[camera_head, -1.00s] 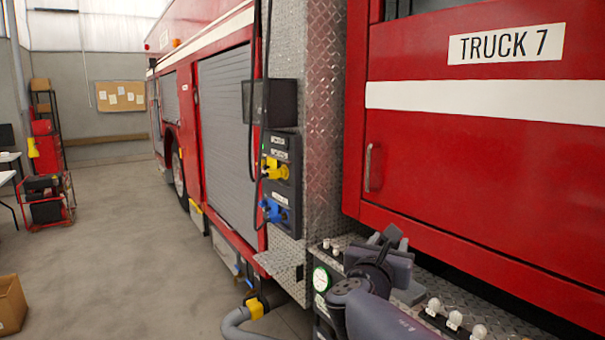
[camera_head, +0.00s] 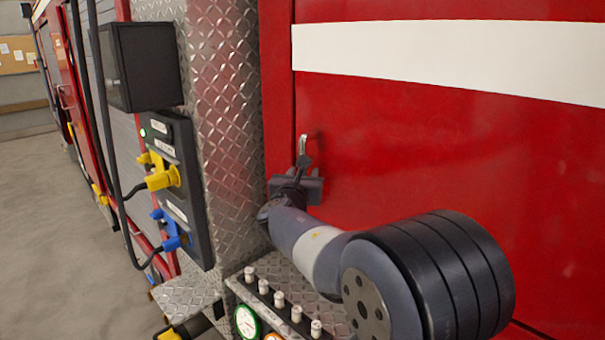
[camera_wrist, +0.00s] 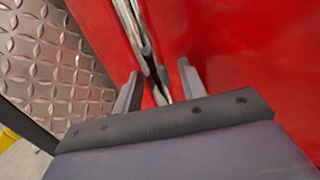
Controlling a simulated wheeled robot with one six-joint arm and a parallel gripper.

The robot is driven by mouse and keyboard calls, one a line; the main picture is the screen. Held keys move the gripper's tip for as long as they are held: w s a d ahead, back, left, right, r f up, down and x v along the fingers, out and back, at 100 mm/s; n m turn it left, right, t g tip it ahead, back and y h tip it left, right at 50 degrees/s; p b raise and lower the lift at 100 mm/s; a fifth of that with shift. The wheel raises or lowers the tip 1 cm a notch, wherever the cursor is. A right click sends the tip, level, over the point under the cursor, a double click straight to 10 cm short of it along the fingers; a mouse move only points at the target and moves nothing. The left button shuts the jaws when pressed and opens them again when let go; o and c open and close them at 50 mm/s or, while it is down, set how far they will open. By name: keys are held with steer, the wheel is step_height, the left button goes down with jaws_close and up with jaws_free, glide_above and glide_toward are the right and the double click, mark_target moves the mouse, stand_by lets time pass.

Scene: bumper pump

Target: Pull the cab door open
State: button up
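The red cab door (camera_head: 430,150) with its white stripe fills the right of the head view and looks flush with its frame. Its upright metal handle (camera_head: 303,146) is near the door's left edge. My gripper (camera_head: 304,164) is at the handle's lower part. In the wrist view, the handle (camera_wrist: 137,32) runs down between the two fingers of my gripper (camera_wrist: 160,84). The fingers stand apart, with a visible gap at least on the right side. Firm contact is not visible. The handle's lower end is partly hidden by the gripper.
A diamond-plate panel (camera_head: 225,110) stands left of the door. A plug panel (camera_head: 178,185) with yellow and blue plugs and a black box (camera_head: 142,66) jut out there. A ledge with white knobs and a gauge (camera_head: 247,321) lies below my arm. Open floor (camera_head: 40,230) is at the far left.

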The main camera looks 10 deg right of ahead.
steer(key=shift+s+r, duration=0.1)
steer(key=shift+s, duration=0.05)
jaws_close()
stand_by(0.4)
